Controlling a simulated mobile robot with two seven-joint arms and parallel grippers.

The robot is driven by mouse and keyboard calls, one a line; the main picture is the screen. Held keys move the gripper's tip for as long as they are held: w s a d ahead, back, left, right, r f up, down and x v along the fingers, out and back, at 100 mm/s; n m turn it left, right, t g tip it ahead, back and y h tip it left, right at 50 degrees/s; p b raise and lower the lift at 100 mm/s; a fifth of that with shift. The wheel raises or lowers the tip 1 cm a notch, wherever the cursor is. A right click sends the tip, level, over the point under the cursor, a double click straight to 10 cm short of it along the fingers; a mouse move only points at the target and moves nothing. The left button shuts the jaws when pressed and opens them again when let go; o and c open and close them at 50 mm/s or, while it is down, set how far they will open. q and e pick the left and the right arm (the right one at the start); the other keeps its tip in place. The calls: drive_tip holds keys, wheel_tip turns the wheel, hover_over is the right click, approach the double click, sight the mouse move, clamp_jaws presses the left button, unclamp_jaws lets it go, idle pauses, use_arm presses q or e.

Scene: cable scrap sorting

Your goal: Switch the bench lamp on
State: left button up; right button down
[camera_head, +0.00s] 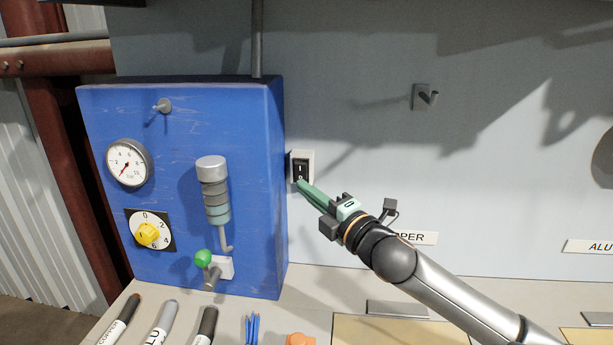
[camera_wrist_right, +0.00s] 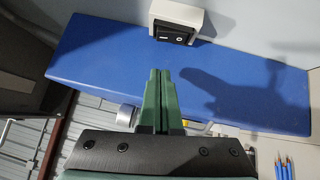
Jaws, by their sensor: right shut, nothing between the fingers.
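A rocker switch (camera_head: 301,168) with a black face in a white housing sits on the grey wall, just right of the blue cabinet. It also shows at the top of the right wrist view (camera_wrist_right: 177,32). My right gripper (camera_head: 301,184) is shut and empty, its green fingertips at the lower edge of the switch in the head view. In the right wrist view the fingertips (camera_wrist_right: 158,72) show below the switch; whether they touch it I cannot tell. The lamp itself is not visible. My left gripper is not in view.
The blue cabinet (camera_head: 180,115) carries a gauge (camera_head: 128,163), a yellow knob (camera_head: 148,234), a grey cylinder unit (camera_head: 214,190) and a green-handled valve (camera_head: 203,258). Markers (camera_head: 120,320) and blue pencils (camera_head: 252,328) lie on the bench. A hook (camera_head: 424,97) is on the wall.

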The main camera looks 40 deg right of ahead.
sight(295, 167)
drive_tip(key=shift+w+d+r, duration=0.2)
drive_tip(key=shift+w+d, duration=0.65)
drive_tip(key=shift+w, duration=0.15)
drive_tip(key=shift+w+d+r, duration=0.2)
drive_tip(key=shift+w+d, duration=0.6)
drive_tip(key=shift+w, duration=0.15)
